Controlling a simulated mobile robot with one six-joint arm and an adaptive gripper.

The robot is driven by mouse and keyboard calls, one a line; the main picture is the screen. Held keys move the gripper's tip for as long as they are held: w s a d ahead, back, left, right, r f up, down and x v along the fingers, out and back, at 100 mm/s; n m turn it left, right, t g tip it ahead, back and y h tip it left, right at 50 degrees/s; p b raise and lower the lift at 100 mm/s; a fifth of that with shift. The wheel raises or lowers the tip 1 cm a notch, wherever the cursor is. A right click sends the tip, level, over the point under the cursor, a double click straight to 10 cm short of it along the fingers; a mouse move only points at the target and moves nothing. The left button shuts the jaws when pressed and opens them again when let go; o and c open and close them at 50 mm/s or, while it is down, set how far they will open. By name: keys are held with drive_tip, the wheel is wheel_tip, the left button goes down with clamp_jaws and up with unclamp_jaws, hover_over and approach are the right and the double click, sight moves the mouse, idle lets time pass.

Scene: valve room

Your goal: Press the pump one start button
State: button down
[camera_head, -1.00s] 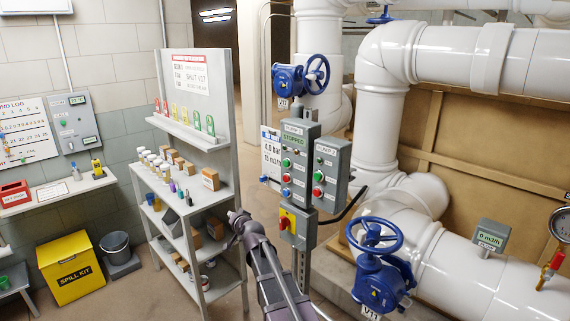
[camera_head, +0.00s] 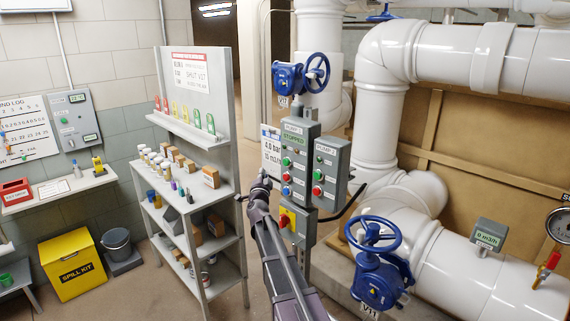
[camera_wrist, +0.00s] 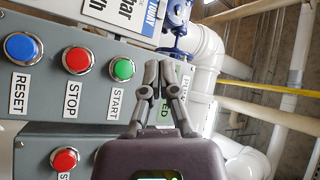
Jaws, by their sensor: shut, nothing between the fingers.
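The left grey control box (camera_head: 300,150) has a display reading STOPPED and green, red and blue buttons, top to bottom. Its green start button (camera_head: 287,161) is uncovered in the head view. In the wrist view this box appears turned, with the green START button (camera_wrist: 122,69) beside red STOP (camera_wrist: 77,60) and blue RESET (camera_wrist: 21,47). My gripper (camera_wrist: 158,68) is shut and empty, its fingertips just right of the START button in that view, partly covering the box's label. Contact with the box cannot be told. In the head view my gripper (camera_head: 262,183) is left of and below the button.
A second control box (camera_head: 330,172) stands close on the right, and a box with a red-and-yellow switch (camera_head: 294,222) is below. A sign (camera_head: 271,152) is behind on the left. A shelf rack (camera_head: 200,230) and a blue valve handwheel (camera_head: 375,234) flank the post.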

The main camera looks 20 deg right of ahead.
idle(0.4)
drive_tip(key=w+d, duration=0.3)
drive_tip(key=d, duration=0.5)
drive_tip(key=shift+d, duration=0.15)
idle(0.3)
drive_tip(key=shift+d, duration=0.1)
idle(1.4)
drive_tip(key=shift+w+d, duration=0.15)
drive_tip(key=shift+d, duration=0.15)
drive_tip(key=shift+w+d, duration=0.15)
drive_tip(key=shift+d, duration=0.25)
idle(1.3)
drive_tip(key=shift+a, duration=0.1)
drive_tip(key=shift+s+a, duration=0.35)
drive_tip(key=shift+a, duration=0.35)
idle(0.3)
drive_tip(key=shift+s+a, duration=0.3)
drive_tip(key=shift+a, duration=0.5)
drive_tip(key=shift+s+a, duration=0.25)
drive_tip(key=shift+a, duration=0.5)
drive_tip(key=shift+s+a, duration=0.3)
drive_tip(key=shift+a, duration=0.5)
